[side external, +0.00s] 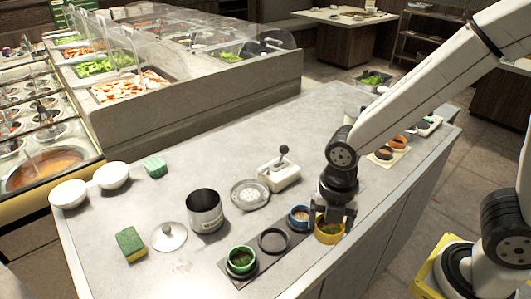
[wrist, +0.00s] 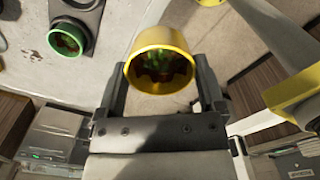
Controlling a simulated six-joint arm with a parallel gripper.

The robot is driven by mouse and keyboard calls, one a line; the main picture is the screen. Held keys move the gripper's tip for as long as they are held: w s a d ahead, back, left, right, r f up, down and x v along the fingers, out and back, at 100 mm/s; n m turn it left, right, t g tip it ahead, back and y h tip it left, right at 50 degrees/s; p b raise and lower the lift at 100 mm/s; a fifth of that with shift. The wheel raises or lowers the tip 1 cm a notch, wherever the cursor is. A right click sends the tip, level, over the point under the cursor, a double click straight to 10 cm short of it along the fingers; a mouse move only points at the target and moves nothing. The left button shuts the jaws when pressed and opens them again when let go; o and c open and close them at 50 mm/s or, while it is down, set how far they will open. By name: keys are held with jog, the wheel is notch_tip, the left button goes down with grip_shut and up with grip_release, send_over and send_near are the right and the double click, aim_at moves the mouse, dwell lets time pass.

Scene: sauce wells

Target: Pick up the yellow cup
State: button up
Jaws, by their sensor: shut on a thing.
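The yellow cup (side external: 329,231) is between the fingers of my gripper (side external: 334,212) in the side view, close to the counter's front edge. In the wrist view the yellow cup (wrist: 160,52) sits between the two fingers of my gripper (wrist: 160,78), with dark and green contents showing inside. The gripper is shut on it. I cannot tell whether the cup's bottom touches anything. The fingers partly cover the cup in the side view.
A green cup (side external: 241,260), a black ring (side external: 272,241) and a blue cup (side external: 299,216) stand in a row just left of my gripper. A metal pot (side external: 206,212), a lid (side external: 168,237) and a sponge (side external: 130,244) are further left.

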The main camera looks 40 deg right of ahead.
jog(key=shift+s+d+r, duration=0.1)
jog(key=shift+s+r, duration=0.1)
jog(key=shift+s, duration=0.3)
jog(key=shift+r, duration=0.15)
dwell(0.4)
